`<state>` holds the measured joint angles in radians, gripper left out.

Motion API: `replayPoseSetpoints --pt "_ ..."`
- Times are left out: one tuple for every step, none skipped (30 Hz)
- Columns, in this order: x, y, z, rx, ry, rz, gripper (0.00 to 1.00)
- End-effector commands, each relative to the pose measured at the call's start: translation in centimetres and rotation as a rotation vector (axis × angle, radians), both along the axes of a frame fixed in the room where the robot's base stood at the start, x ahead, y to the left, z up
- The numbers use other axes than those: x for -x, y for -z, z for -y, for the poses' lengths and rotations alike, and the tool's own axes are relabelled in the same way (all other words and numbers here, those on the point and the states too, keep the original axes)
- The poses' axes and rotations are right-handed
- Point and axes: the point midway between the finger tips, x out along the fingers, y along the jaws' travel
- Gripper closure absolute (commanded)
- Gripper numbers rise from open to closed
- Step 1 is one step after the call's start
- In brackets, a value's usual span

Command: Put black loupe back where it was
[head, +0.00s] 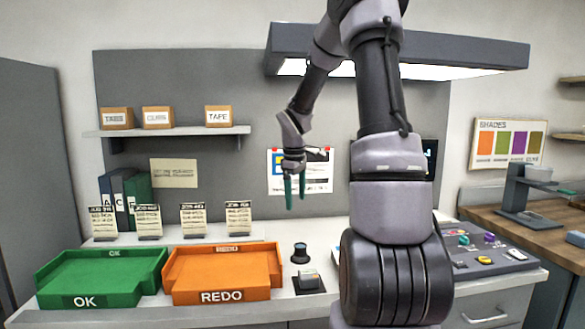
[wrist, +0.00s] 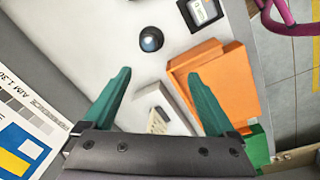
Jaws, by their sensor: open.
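The black loupe (head: 300,253) stands upright on the pale worktop, just right of the orange REDO tray (head: 220,275). In the wrist view the loupe (wrist: 151,40) shows from above as a dark round body with a bluish lens, clear of everything around it. My gripper (head: 294,192) hangs above the worktop, with its teal fingers pointing down. In the wrist view my gripper (wrist: 158,76) is open and empty, and the loupe lies beyond the fingertips. I see no mark that shows where the loupe stood before.
A black-based block with a pale top (head: 309,281) stands in front of the loupe. The green OK tray (head: 100,278) is at the left. Job cards (head: 194,220) stand along the back. A control panel (head: 485,250) is at the right. A lamp hood (head: 440,55) hangs overhead.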

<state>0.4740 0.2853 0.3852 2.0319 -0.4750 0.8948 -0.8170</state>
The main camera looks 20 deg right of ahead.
Motion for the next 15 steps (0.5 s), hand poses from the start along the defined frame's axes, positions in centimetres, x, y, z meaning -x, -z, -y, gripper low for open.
replayPoseSetpoints --pt "1.3 -2.6 -1.2 0.01 0.06 0.042 0.09" --pt "2.2 -3.8 -1.7 0.01 0.102 0.062 0.09" --pt "3.3 -5.3 -2.5 0.006 0.156 0.091 0.09" --pt "4.1 -6.3 -3.1 -0.001 0.198 0.114 0.09" --pt "5.0 -7.4 -3.7 -0.009 0.24 0.137 0.09" --pt "6.3 -8.7 -4.4 -0.025 0.295 0.168 0.09" --pt "7.2 -9.7 -4.9 -0.039 0.338 0.192 0.09" --pt "8.2 -10.5 -5.5 -0.055 0.377 0.215 0.09" --pt "9.5 -11.7 -6.2 -0.08 0.431 0.246 0.09" --pt "10.5 -12.4 -6.7 -0.103 0.472 0.268 0.09" --pt "11.6 -13.2 -7.2 -0.128 0.51 0.291 0.09" --pt "13.0 -14.0 -7.9 -0.165 0.563 0.318 0.09" --pt "14.0 -14.7 -8.4 -0.195 0.601 0.337 0.09" --pt "15.0 -15.2 -8.8 -0.228 0.638 0.355 0.09" --pt "16.4 -15.8 -9.4 -0.272 0.685 0.376 0.09"
